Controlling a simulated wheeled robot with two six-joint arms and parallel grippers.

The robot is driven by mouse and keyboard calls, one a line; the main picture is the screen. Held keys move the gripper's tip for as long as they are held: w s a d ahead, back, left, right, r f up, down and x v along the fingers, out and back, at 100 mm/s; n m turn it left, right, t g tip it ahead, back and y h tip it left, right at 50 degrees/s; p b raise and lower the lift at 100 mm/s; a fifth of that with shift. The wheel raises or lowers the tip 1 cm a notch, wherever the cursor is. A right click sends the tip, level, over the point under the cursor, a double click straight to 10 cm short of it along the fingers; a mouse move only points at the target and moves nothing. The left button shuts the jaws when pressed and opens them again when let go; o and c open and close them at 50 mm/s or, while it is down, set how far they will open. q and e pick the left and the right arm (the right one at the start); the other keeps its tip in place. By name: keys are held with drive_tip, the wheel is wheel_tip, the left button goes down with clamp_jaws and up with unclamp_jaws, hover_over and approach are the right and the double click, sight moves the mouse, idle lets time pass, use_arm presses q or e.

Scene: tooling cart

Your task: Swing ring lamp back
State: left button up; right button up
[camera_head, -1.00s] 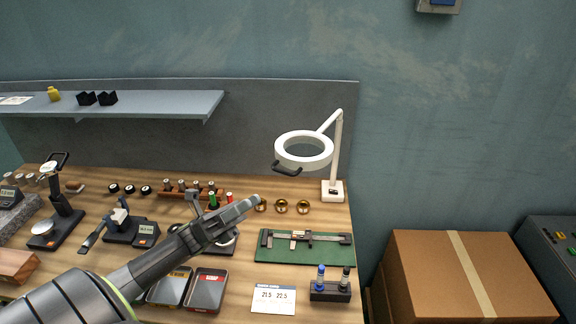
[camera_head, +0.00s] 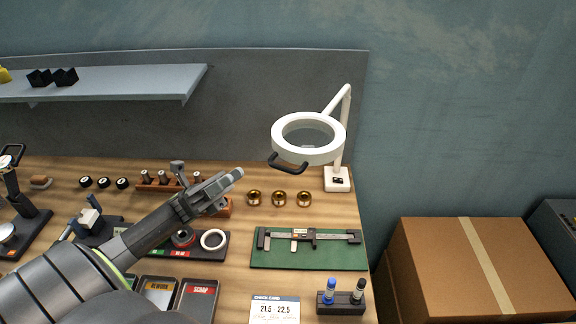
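The white ring lamp (camera_head: 334,145) hangs level from a jointed white arm (camera_head: 346,120) at the back right of the bench. Its square base (camera_head: 338,180) stands near the bench's right edge. A black handle (camera_head: 288,166) sticks out at the front left of the ring. My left gripper (camera_head: 238,173) reaches in from the lower left, left of the handle and apart from it in the picture. Its fingers are seen side-on and look close together; I cannot tell whether there is a gap. My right gripper is not in view.
Gold rings (camera_head: 279,198) sit below the lamp. A caliper (camera_head: 312,237) lies on a green mat (camera_head: 308,260). Markers stand in a black holder (camera_head: 341,303). A shelf (camera_head: 120,82) is at the upper left, and a cardboard box (camera_head: 440,265) is right of the bench.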

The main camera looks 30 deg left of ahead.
use_arm(q)
wheel_tip(320, 180, down, 5)
drive_tip(key=b, duration=0.4)
drive_tip(key=p+x, duration=0.8)
drive_tip(key=x, duration=0.8)
drive_tip(key=shift+d+r, duration=0.1)
drive_tip(key=shift+r, duration=0.2)
drive_tip(key=shift+w+d+r+p, duration=0.15)
drive_tip(key=shift+d+r+p, duration=0.05)
drive_tip(key=shift+d+p, duration=0.15)
clamp_jaws()
